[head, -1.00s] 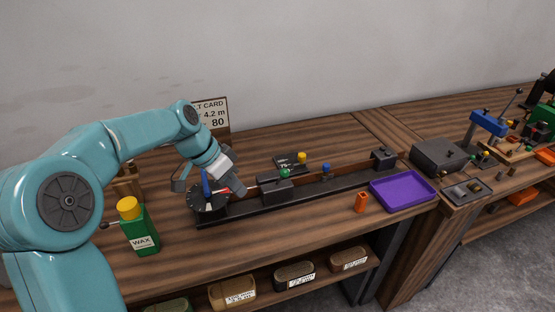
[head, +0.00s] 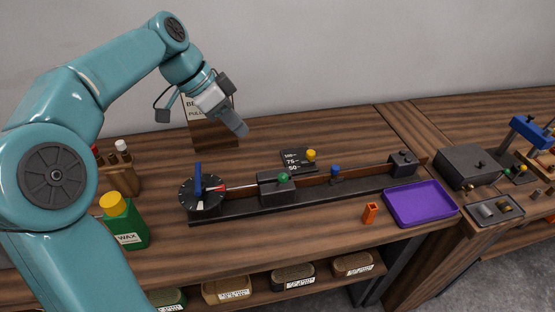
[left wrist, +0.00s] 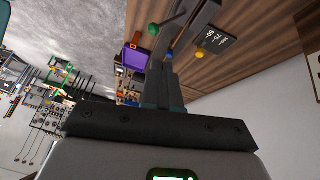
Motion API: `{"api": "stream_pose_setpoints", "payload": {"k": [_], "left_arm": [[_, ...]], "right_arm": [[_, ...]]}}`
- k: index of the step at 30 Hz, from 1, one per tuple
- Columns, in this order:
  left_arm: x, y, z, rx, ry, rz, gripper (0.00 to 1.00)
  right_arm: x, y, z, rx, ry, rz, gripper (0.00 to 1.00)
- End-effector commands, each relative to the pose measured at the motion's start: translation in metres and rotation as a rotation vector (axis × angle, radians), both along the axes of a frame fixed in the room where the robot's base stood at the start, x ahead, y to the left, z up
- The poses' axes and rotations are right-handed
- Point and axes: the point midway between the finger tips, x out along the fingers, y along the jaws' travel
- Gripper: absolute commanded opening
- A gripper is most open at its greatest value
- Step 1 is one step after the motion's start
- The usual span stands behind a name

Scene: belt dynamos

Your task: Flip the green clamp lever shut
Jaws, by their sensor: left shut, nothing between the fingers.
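The green clamp lever shows as a green ball knob (head: 284,177) at the dark clamp block (head: 268,188), midway along the black rail (head: 240,208). Its arm is too small here to tell its angle. In the left wrist view the green knob (left wrist: 153,29) sits at the end of a short dark rod near the top. My left gripper (head: 240,130) is shut and empty, raised above the bench, up and left of the knob and clear of it. In the left wrist view its fingers (left wrist: 160,75) are together. My right gripper is not in view.
A round black dial (head: 186,196) with an upright blue lever (head: 198,178) is at the rail's left end. A blue knob (head: 335,171) and yellow knob (head: 311,155) stand right of the clamp. A purple tray (head: 450,207), orange piece (head: 370,213) and wax bottle (head: 135,232) are nearby.

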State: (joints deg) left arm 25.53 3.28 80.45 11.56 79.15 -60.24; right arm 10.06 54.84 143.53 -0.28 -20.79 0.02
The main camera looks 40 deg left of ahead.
Motion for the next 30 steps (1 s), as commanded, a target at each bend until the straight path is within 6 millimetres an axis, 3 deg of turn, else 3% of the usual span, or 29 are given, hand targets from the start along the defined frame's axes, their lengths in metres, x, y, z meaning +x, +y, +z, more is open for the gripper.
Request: {"api": "stream_pose_setpoints", "payload": {"k": [5, 18, 24, 30], "left_arm": [[0.003, -0.01, -0.022, -0.002, 0.005, -0.003, 0.0], [0.031, -0.046, -0.096, -0.002, 0.007, -0.004, 0.0], [0.038, -0.056, -0.113, 0.0, 0.003, 0.0, 0.0], [0.041, -0.058, -0.116, 0.001, 0.002, 0.001, 0.0]], "right_arm": [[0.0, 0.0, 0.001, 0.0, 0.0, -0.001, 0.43], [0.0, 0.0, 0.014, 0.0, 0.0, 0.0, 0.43], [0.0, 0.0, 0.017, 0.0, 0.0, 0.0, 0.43], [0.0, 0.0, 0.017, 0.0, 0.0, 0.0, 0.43]]}}
